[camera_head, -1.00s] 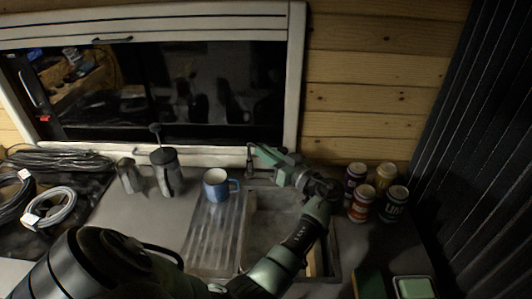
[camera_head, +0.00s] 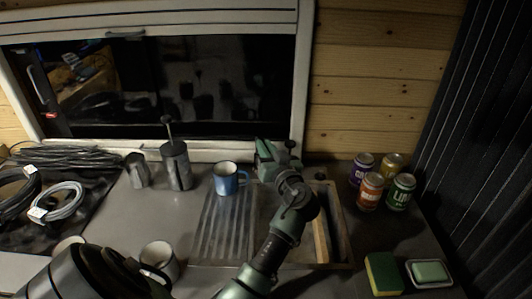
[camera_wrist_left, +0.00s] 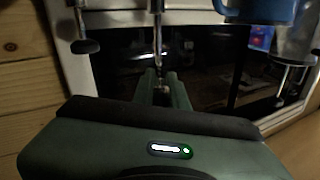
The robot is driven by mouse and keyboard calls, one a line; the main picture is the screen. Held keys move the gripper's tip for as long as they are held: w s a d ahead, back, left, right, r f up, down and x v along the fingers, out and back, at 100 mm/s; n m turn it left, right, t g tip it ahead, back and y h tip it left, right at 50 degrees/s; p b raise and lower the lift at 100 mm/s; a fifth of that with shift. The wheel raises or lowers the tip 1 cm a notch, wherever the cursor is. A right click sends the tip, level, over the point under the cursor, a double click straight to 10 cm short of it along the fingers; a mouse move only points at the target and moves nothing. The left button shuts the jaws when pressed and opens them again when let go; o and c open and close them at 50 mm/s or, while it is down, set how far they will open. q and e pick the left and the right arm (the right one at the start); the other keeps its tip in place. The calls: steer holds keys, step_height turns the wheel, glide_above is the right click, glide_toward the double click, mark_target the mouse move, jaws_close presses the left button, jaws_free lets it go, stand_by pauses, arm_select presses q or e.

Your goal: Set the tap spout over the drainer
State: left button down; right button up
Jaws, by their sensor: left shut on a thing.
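The drainer (camera_head: 222,236) is the ribbed grey board left of the sink basin (camera_head: 332,222). My left gripper (camera_head: 264,151) is behind the sink, near the back right corner of the drainer. It hides most of the tap in the head view. In the left wrist view a thin metal tap spout (camera_wrist_left: 157,38) runs down to the left gripper (camera_wrist_left: 160,91), whose fingers are shut on it. The exact direction of the spout over the counter is hard to tell. My right gripper is not in view.
A blue mug (camera_head: 226,180) stands at the drainer's back end, close left of my gripper. A French press (camera_head: 177,166) and a metal jug (camera_head: 137,171) stand farther left. Several cans (camera_head: 370,191) stand right of the sink. A sponge (camera_head: 384,274) and soap dish (camera_head: 447,284) lie front right.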

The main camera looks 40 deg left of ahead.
arm_select(q)
steer(key=s+a+m+t+h+p, duration=0.4)
steer(key=a+m+t+h+p, duration=0.2)
steer(key=m+t+h, duration=0.3)
steer(key=a+m+h, duration=0.1)
steer(key=m+h, duration=0.3)
steer(key=h, duration=0.4)
steer(key=shift+a+t, duration=0.3)
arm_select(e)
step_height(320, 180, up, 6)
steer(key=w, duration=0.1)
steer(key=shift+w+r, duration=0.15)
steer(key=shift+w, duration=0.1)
arm_select(q)
steer(key=shift+m+h, duration=0.3)
steer(key=c, duration=1.6)
jaws_free()
steer(key=shift+o, duration=0.6)
steer(key=shift+a+f, duration=0.1)
steer(key=shift+a, duration=0.05)
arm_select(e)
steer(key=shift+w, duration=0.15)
